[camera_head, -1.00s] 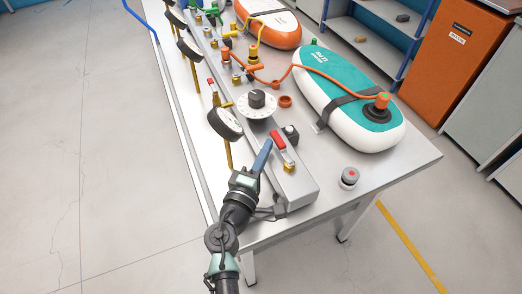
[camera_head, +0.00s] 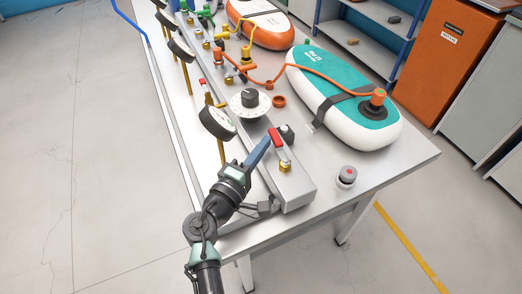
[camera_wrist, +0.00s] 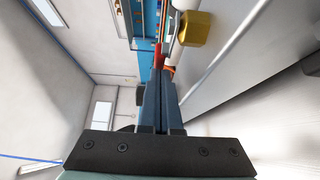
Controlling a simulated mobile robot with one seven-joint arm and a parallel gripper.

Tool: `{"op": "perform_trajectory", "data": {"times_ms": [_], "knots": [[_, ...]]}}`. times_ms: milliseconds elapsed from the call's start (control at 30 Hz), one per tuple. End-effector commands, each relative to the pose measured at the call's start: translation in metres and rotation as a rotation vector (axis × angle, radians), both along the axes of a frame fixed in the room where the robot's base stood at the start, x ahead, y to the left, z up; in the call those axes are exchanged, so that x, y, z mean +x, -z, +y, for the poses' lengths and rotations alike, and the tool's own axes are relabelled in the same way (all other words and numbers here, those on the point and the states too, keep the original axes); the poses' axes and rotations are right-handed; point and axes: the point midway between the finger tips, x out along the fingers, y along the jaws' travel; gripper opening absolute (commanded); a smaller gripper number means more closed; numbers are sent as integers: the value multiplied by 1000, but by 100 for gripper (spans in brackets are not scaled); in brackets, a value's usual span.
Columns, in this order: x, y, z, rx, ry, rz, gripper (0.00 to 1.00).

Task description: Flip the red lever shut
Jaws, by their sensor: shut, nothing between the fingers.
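The red lever (camera_head: 277,137) sits on a brass valve (camera_head: 285,166) near the front end of the grey manifold rail. In the head view its red handle points up and slightly left from the valve. My gripper (camera_head: 265,143) is shut and empty, with its blue-grey fingertips right beside the handle's left side. In the wrist view the red lever (camera_wrist: 158,58) shows at the tips of my gripper (camera_wrist: 159,75), and the brass fitting (camera_wrist: 195,28) is up to the right. I cannot tell whether the fingertips touch the handle.
A gauge (camera_head: 217,122) stands left of my gripper. A white dial (camera_head: 250,103) and a black knob (camera_head: 287,132) are close behind the lever. A red-topped button (camera_head: 347,175) is at the right. A teal and white board (camera_head: 340,90) lies behind, with an orange hose.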

Motion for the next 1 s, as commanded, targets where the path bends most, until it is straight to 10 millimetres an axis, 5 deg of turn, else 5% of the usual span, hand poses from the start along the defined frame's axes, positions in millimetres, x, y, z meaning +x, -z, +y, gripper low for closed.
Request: {"op": "perform_trajectory", "data": {"times_ms": [433,1000], "knots": [[20,5,-13,2,379,-3,0],[30,2,-42,1,510,-1,0]]}}
